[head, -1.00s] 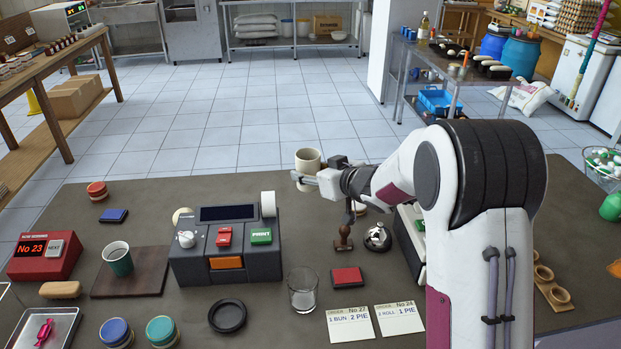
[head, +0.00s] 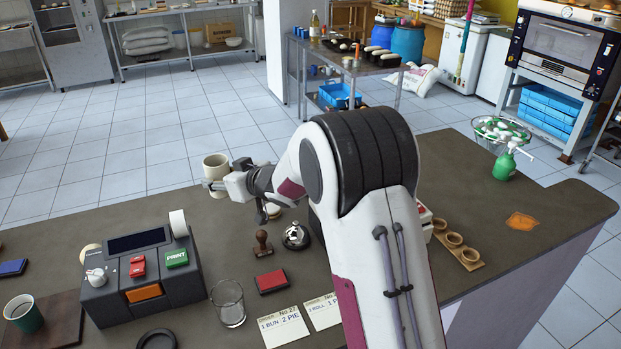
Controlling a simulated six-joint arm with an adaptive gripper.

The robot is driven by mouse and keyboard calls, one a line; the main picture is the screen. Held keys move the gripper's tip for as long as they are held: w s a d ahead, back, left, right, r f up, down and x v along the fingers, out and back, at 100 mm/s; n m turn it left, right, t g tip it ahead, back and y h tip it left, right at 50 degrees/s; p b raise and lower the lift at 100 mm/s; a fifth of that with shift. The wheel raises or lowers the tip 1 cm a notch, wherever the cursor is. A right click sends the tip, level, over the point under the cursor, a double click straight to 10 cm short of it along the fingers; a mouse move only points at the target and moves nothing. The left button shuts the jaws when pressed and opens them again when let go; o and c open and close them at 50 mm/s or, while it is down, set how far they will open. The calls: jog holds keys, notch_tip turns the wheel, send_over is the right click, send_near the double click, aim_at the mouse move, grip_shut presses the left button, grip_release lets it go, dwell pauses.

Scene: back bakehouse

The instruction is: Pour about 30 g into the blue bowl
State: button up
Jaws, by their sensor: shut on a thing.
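My gripper (head: 210,186) is shut on a cream-coloured cup (head: 216,169). It holds the cup upright, above the far edge of the counter, beyond the printer. The cup's contents cannot be made out. I see no blue bowl in the head view now. An empty-looking clear glass (head: 228,304) stands on the counter, nearer than the cup and in front of the printer's right side.
A grey label printer (head: 145,270), a wooden stamp (head: 262,244), a bell (head: 295,236) and a red ink pad (head: 271,282) stand on the counter (head: 475,200). A green spray bottle (head: 507,163) and wire basket (head: 500,130) stand at the far right.

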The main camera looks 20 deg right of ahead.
jog(key=shift+w+d+f+m+t+h, duration=0.15)
jog(key=shift+w+d+f+m+h, duration=1.05)
jog(key=shift+d, duration=1.15)
jog(key=shift+w+d+f+m+t+h, duration=0.2)
jog(key=shift+w+d+f+m+h, duration=0.9)
jog(key=shift+d, duration=1.3)
jog(key=shift+w+d+f+m+t+h, duration=0.15)
jog(key=shift+w+d+f+m+h, duration=0.65)
jog(key=shift+w+d+m+h, duration=1.15)
jog(key=shift+s+d+f+h, duration=0.2)
jog(key=shift+d+f+h, duration=0.05)
jog(key=shift+d+f, duration=0.4)
jog(key=shift+s+d+f+h, duration=0.15)
jog(key=shift+d+f+h, duration=0.05)
jog(key=shift+d+f, duration=0.45)
jog(key=shift+d+r, duration=0.15)
jog(key=shift+d, duration=0.05)
